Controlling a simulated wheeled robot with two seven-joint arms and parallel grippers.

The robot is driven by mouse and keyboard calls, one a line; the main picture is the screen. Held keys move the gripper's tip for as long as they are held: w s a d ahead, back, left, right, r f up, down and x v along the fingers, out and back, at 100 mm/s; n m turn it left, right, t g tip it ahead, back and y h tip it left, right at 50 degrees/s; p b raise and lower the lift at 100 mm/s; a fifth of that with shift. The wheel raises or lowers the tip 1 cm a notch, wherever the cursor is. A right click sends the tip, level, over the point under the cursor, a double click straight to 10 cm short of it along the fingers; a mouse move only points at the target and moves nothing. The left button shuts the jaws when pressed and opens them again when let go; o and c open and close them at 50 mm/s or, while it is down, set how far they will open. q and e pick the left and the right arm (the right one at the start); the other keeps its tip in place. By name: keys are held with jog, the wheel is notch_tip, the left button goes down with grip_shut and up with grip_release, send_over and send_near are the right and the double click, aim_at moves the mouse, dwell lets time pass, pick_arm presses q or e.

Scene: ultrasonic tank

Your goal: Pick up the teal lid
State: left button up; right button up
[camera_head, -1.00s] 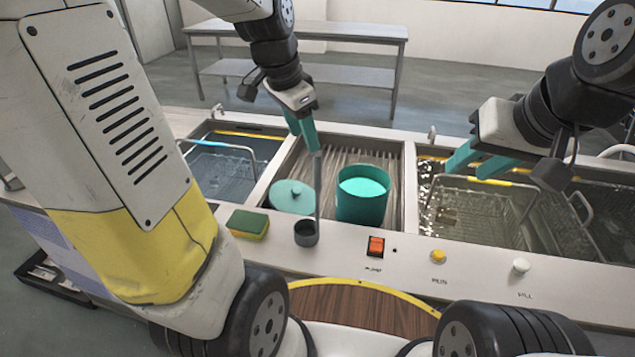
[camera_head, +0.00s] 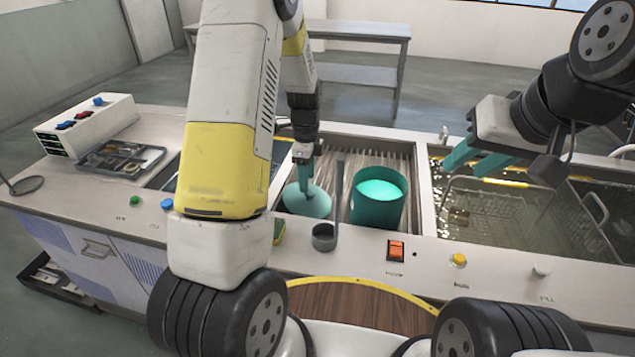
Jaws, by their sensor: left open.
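The teal lid (camera_head: 313,203) lies in the middle bay of the counter, on the ribbed drain surface, left of the teal pot. My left gripper (camera_head: 304,186) is right over the lid with its teal fingers pointing down at the lid's middle. It is open. The lid's knob is hidden behind the fingers, and I cannot tell whether they touch it. The teal pot (camera_head: 377,212) stands upright and uncovered, with light teal contents. My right gripper (camera_head: 475,160) hangs over the right tank; its teal fingers appear apart and empty.
A grey cup with an upright rod (camera_head: 325,238) stands at the counter's front, close to the lid. A sponge (camera_head: 279,231) is partly hidden by my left arm. A wire basket (camera_head: 510,215) sits in the right tank. An orange switch (camera_head: 396,250) is on the front ledge.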

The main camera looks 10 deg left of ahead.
aim_at(309, 197)
pick_arm(q)
jog(key=f, duration=0.4)
jog(key=shift+s+d+f, duration=0.2)
jog(key=shift+d, duration=0.05)
jog(key=shift+c, duration=0.4)
grip_shut()
